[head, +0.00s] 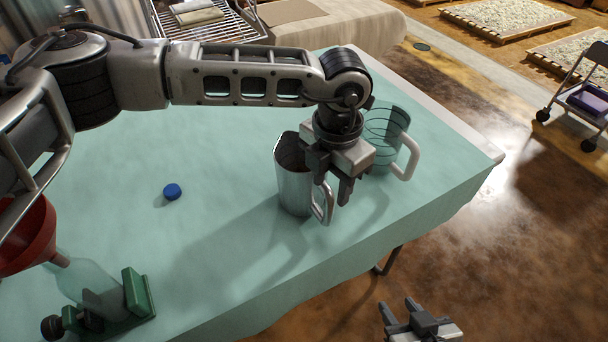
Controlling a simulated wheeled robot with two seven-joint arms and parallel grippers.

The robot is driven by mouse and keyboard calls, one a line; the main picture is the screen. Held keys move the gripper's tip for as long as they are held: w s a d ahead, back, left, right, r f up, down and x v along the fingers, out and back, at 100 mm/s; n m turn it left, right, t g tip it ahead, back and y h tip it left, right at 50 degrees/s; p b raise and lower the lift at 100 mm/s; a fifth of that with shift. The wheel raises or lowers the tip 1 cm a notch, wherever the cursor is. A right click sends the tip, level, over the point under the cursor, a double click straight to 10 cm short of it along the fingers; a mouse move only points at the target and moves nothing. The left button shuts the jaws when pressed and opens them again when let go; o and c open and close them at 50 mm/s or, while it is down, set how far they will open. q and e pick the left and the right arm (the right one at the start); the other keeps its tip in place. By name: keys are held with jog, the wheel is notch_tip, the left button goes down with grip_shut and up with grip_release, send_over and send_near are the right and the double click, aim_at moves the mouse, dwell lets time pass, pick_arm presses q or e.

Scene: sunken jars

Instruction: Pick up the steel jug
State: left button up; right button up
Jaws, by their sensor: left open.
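The steel jug (291,190) stands upright on the green-covered table, with its handle (328,205) towards the right. My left gripper (334,188) is open and points down, just above and beside the jug's right side, near the handle. Its fingers hide part of the jug's rim and the upper handle; I cannot tell whether they touch it. My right gripper (398,302) is open and empty at the bottom of the view, off the table's front edge.
A clear jug with a handle (408,160) stands just right of my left gripper, partly hidden by it. A blue cap (172,191) lies to the left. A red funnel (28,240), a clear bottle (88,281) and a green clamp-like stand (138,293) are at the lower left.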

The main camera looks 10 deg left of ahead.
aim_at(329, 206)
pick_arm(q)
notch_tip(329, 206, down, 7)
jog(key=shift+w+f+p, duration=0.1)
jog(key=shift+f+p, duration=0.1)
jog(key=shift+p, duration=0.55)
jog(key=shift+w+r, duration=0.1)
grip_shut()
